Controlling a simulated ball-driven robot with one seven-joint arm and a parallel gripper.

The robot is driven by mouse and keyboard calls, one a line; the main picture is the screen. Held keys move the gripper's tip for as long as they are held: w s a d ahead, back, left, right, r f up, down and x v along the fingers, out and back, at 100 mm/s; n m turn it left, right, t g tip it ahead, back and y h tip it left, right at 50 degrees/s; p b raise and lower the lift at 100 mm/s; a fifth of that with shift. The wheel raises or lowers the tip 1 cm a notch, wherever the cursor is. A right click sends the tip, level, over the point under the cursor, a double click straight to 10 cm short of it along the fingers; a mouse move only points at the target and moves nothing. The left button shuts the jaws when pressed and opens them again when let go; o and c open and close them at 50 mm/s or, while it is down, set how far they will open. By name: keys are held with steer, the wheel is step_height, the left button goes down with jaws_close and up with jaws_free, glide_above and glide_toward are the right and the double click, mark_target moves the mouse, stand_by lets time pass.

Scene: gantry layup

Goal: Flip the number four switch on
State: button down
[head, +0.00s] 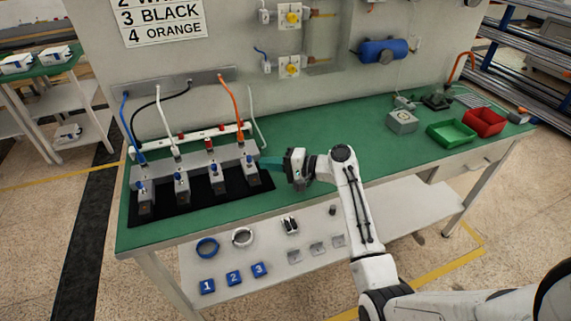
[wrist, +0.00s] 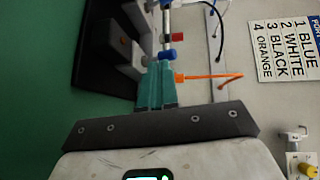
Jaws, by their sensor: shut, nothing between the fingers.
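A row of grey switch boxes with blue-tipped levers stands on a black mat (head: 205,202) on the green bench. The sign (head: 163,22) pairs 4 with orange; the orange cable (head: 235,108) runs down to the rightmost end of the row. The rightmost switch box (head: 252,176) has a blue-tipped lever (head: 248,160). My gripper (head: 264,162) is just right of this box, its teal fingers pointing left at it. In the wrist view the fingers (wrist: 160,66) are closed together and empty. A blue part (wrist: 167,55) is close at their tips; I cannot tell whether they touch.
The other cables, blue (head: 125,115), white (head: 158,105) and black (head: 178,92), hang behind the row. A green bin (head: 451,134), a red bin (head: 485,122) and a grey box (head: 402,122) stand on the right. The bench middle is clear.

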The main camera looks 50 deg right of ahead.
steer(key=shift+w+a+r, duration=0.1)
steer(key=shift+w+a, duration=0.05)
steer(key=shift+w, duration=0.3)
steer(key=shift+w+a+r, duration=0.1)
steer(key=shift+w+a, duration=0.05)
steer(key=shift+w, duration=0.3)
steer(key=shift+d+r+p, duration=0.1)
steer(key=shift+r+p, duration=0.05)
steer(key=shift+p, duration=0.5)
